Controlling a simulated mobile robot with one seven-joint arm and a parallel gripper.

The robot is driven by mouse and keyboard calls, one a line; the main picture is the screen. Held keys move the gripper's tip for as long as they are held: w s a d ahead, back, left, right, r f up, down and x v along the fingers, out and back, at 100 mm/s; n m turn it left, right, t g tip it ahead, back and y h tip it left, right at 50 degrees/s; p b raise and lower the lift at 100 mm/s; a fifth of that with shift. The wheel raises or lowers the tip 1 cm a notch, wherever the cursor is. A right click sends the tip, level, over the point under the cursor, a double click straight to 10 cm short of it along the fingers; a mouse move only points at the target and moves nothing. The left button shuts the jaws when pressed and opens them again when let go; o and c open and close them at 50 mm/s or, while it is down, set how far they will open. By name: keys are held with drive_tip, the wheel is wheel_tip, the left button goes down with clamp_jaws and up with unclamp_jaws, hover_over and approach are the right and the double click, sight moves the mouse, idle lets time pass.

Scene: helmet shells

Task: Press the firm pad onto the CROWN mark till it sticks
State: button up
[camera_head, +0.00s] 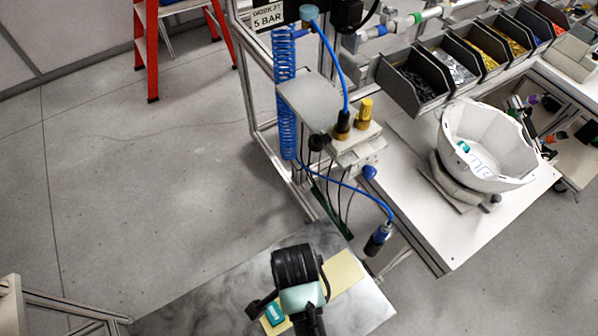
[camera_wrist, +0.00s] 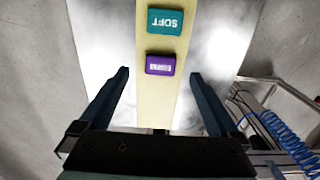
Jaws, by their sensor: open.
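The purple pad (camera_wrist: 160,65) lies on a pale yellow strip (camera_wrist: 148,100); its small white label looks like FIRM but is blurred. My gripper (camera_wrist: 160,75) is open and empty, its two fingers spread on either side of the strip. I cannot tell their height above it. In the head view my arm hides the purple pad. The white helmet shell (camera_head: 519,152) sits open side up on a stand on the right-hand table. Inside it are a teal pad (camera_head: 463,147) and blue outlined marks (camera_head: 482,164); which is CROWN cannot be read.
A teal pad labelled SOFT (camera_wrist: 165,21) lies on the strip beyond the purple one. The strip is on a grey metal table (camera_head: 200,314). A coiled blue hose (camera_head: 285,90) and hanging tool (camera_head: 378,240) stand between the tables. Dark bins (camera_head: 412,92) line the back.

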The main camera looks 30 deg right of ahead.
drive_tip(key=shift+d+f+p, duration=0.2)
drive_tip(key=shift+f+p, duration=0.45)
drive_tip(key=shift+f, duration=2)
drive_tip(key=c, duration=1.4)
drive_tip(key=shift+w+r, duration=0.1)
